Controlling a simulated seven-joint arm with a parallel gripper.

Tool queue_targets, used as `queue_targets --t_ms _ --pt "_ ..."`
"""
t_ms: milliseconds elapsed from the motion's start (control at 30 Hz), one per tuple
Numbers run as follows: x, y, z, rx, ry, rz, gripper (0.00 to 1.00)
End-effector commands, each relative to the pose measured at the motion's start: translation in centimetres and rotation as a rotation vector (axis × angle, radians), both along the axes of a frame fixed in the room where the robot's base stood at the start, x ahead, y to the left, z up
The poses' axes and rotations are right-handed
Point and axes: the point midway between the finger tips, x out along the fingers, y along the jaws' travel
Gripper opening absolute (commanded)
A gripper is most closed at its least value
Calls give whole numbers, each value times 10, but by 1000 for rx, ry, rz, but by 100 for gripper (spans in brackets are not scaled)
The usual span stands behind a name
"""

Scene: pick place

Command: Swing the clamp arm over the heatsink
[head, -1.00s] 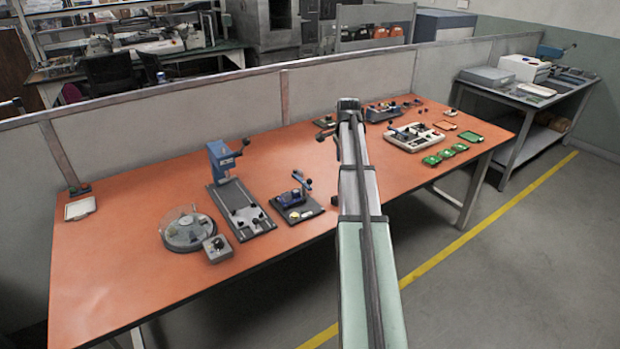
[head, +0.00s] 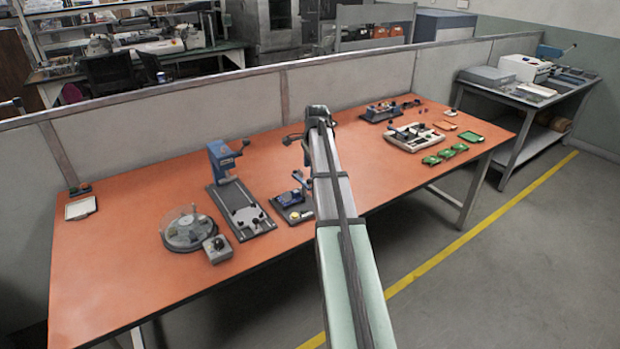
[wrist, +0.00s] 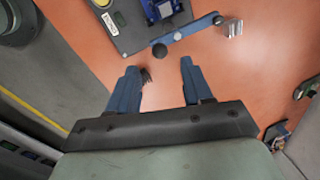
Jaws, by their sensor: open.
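The clamp fixture (head: 300,214) is a small dark plate near the table's front edge in the head view, partly behind my arm. In the wrist view, its plate (wrist: 128,38) carries a blue block with a grey centre (wrist: 163,9) at the top edge. I cannot tell whether this is the heatsink. The blue clamp arm (wrist: 190,31) reaches right, past the plate, over bare table. A black ball knob (wrist: 159,50) stands near its left end. My gripper (wrist: 160,66) is open and empty, its blue fingertips just short of the knob, one on either side.
A blue press on a dark base (head: 240,210) and a round clear-lidded tray (head: 187,230) stand left of the fixture. A light tray (head: 410,138) and several green boards (head: 443,155) lie to the right.

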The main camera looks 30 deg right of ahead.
Motion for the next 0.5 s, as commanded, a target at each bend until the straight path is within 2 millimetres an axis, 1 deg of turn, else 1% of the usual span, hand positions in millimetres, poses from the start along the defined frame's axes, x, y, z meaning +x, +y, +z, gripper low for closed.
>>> queue_targets --t_ms 33,200,400,500 --pt "1 0 -9 1 2 0 50" --pt "6 -1 -33 0 2 0 50" --pt "9 -2 -50 0 1 0 50" --pt "10 -2 -53 0 0 0 50"
